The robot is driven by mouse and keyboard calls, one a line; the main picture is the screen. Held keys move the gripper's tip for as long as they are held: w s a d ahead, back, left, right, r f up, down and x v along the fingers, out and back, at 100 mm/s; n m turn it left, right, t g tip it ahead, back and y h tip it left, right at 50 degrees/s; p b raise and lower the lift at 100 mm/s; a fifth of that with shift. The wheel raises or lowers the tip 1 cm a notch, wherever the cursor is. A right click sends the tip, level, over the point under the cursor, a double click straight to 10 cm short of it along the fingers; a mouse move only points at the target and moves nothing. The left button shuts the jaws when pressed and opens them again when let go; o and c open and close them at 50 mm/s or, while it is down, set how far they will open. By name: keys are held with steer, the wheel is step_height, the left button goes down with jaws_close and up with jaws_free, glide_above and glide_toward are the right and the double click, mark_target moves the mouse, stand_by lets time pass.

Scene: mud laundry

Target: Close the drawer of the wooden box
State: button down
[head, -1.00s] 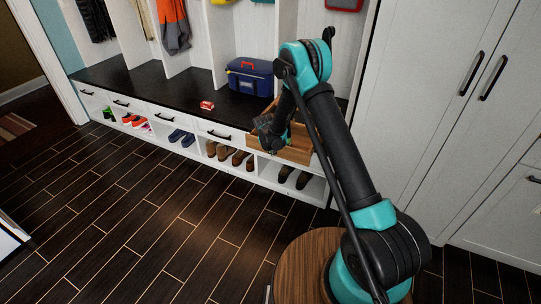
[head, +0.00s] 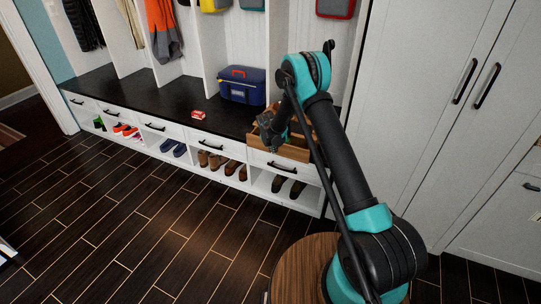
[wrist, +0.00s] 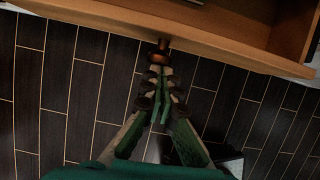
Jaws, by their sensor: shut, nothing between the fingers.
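The wooden box (head: 306,119) sits at the right end of the dark bench top, partly hidden behind my arm. Its drawer (head: 290,151) is pulled out toward the room, past the bench's front edge. In the wrist view the drawer's front (wrist: 105,20) crosses the top, with a small round knob (wrist: 163,45) and part of the open interior at the right. My gripper (wrist: 160,62) is shut and empty, its tips at the knob; I cannot tell whether they touch. In the head view my gripper (head: 268,134) is at the drawer's left front.
The black bench top (head: 150,98) also holds a blue cooler box (head: 242,88) and a small red item (head: 198,114). Shoes stand in cubbies below. A tall white cabinet (head: 420,110) stands at the right. The dark floor in front is clear.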

steer(key=w+d, duration=0.1)
steer(key=w, duration=0.2)
steer(key=w+d, duration=0.1)
steer(key=w, duration=0.1)
steer(key=w+d, duration=0.1)
steer(key=w, duration=0.2)
steer(key=shift+w, duration=0.3)
steer(key=shift+d+r, duration=0.1)
